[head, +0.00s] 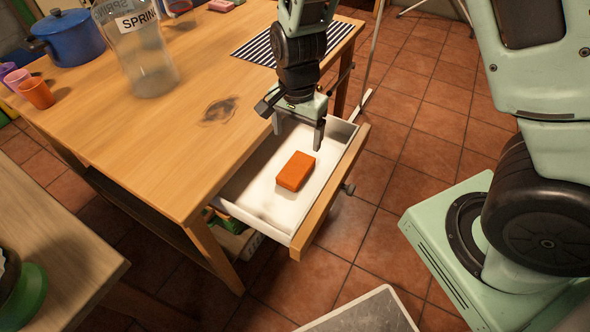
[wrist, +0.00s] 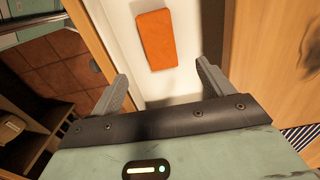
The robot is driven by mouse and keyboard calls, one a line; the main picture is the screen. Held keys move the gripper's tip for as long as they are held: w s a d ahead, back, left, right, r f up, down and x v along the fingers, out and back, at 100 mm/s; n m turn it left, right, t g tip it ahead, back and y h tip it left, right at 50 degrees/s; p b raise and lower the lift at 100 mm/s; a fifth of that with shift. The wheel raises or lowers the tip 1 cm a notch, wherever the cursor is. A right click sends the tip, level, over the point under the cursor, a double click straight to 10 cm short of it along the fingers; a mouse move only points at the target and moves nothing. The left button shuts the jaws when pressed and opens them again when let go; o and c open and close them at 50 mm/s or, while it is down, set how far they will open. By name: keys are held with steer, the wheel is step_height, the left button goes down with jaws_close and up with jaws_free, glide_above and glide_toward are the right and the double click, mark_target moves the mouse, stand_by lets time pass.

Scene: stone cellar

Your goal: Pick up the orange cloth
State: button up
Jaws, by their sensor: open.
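The orange cloth (head: 296,171) is a small folded block lying flat on the white floor of an open drawer (head: 263,195) in the wooden table. It also shows in the wrist view (wrist: 156,39), above the gap between my fingers. My gripper (head: 298,130) is open and empty above the back part of the drawer, pointing down. In the wrist view its two fingers (wrist: 160,82) are spread wide and the cloth is apart from them.
The wooden tabletop (head: 150,135) holds a large glass bottle (head: 140,50), a blue pot (head: 68,37), cups (head: 36,92) and a striped mat (head: 262,47). The drawer's wooden front (head: 330,190) stands out over the tiled floor. Another table (head: 60,250) is at the lower left.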

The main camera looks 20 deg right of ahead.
glide_above(296, 167)
steer(key=f, duration=0.5)
steer(key=shift+d+f, duration=0.2)
steer(key=shift+f, duration=0.1)
steer(key=shift+a+f, duration=0.15)
steer(key=shift+f, duration=2.6)
steer(key=c, duration=1.1)
